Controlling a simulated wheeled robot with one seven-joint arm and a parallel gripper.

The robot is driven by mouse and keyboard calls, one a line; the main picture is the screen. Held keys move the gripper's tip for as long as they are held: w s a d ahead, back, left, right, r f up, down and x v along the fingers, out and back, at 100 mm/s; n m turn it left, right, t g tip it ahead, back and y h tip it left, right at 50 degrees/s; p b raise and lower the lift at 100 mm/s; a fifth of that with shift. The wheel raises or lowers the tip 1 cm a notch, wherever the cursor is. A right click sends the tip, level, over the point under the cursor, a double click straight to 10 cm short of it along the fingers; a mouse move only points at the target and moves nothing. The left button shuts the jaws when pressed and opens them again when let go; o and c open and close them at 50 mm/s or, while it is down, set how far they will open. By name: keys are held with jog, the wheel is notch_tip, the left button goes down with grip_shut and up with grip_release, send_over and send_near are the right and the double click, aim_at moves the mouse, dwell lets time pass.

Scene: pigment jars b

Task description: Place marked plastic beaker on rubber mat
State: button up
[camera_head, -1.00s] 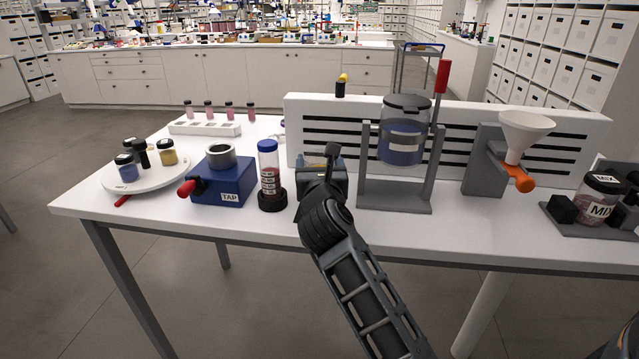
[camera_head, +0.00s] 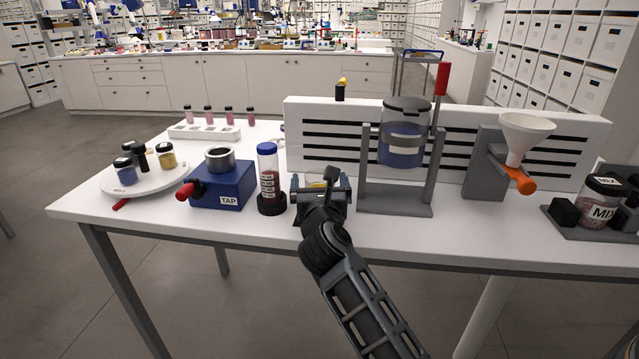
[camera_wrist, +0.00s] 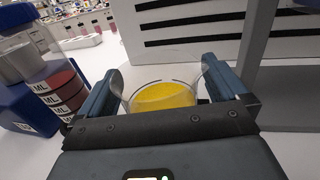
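A clear plastic beaker (camera_wrist: 165,97) with yellow contents shows in the wrist view, upright between the two fingers of my gripper (camera_wrist: 162,82). The fingers lie on its left and right, very close to its wall; I cannot tell whether they press on it. In the head view my gripper (camera_head: 320,190) is low over the table, between the blue-capped tube and the grey stand, and mostly hides the beaker. Any marking on the beaker is not legible. I cannot make out a rubber mat clearly; a small grey patch shows beside the gripper.
A blue-capped tube (camera_head: 269,180) in a black base stands close to the left, then a blue TAP block (camera_head: 228,188). A grey stand with a blue-filled vessel (camera_head: 403,145) is close to the right. A white slotted panel (camera_head: 330,130) rises behind. The front table strip is clear.

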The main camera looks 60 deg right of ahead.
jog(key=shift+r, duration=0.15)
jog(key=b+v, duration=0.1)
jog(key=v, duration=1.1)
jog(key=s+a+f+m+t+y, duration=0.2)
jog(key=s+a+m+y, duration=0.5)
jog(key=s+a+m, duration=0.4)
jog(key=s+a+f+m+t+y, duration=0.3)
jog(key=s+a+m+y, duration=0.5)
jog(key=s+a+m, duration=0.4)
jog(key=shift+s+a+f+m+t, duration=0.35)
jog(key=shift+a+m, duration=0.25)
jog(key=shift+a, duration=0.4)
